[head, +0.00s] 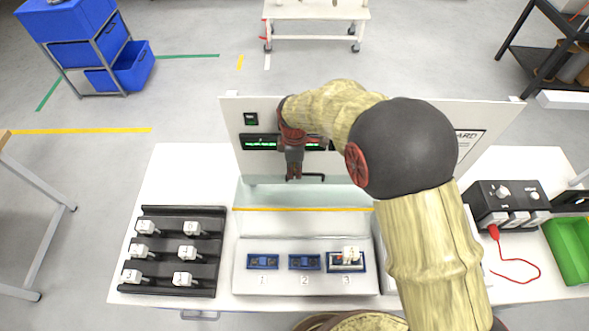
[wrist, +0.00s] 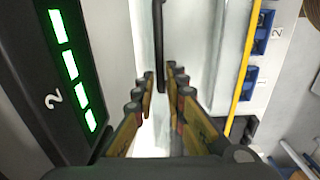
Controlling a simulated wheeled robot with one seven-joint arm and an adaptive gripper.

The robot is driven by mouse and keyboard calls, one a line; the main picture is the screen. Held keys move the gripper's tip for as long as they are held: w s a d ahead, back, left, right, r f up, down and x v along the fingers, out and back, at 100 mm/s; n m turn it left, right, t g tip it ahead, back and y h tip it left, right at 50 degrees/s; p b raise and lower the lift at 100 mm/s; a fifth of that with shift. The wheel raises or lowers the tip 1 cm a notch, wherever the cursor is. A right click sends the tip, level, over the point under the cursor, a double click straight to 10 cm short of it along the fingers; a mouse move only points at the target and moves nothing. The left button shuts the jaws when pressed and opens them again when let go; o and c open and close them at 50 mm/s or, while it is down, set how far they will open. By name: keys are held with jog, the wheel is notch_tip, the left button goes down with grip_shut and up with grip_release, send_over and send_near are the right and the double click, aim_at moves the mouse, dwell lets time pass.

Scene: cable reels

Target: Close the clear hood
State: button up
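The clear hood (head: 255,193) is a faint see-through panel behind the numbered sockets at the station's middle. It looks raised, with the sockets uncovered, but its exact tilt is hard to tell. Its black bar handle (head: 314,175) is near the panel's upper edge; it also shows in the wrist view (wrist: 158,40). My gripper (head: 293,178) points down at the handle's left part. In the wrist view my gripper (wrist: 161,74) is open, and the handle appears between the fingertips. I cannot tell whether they touch it.
A yellow strip (head: 300,209) crosses in front of the hood. The socket panel (head: 304,286) holds a white-topped piece (head: 350,254) at socket 3. A black rack (head: 208,248) with several white pieces stands left. The upright back panel (head: 233,125) with green displays is close to my gripper.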

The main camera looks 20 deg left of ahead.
grip_shut()
dwell(0.4)
jog(key=shift+s+r, duration=0.1)
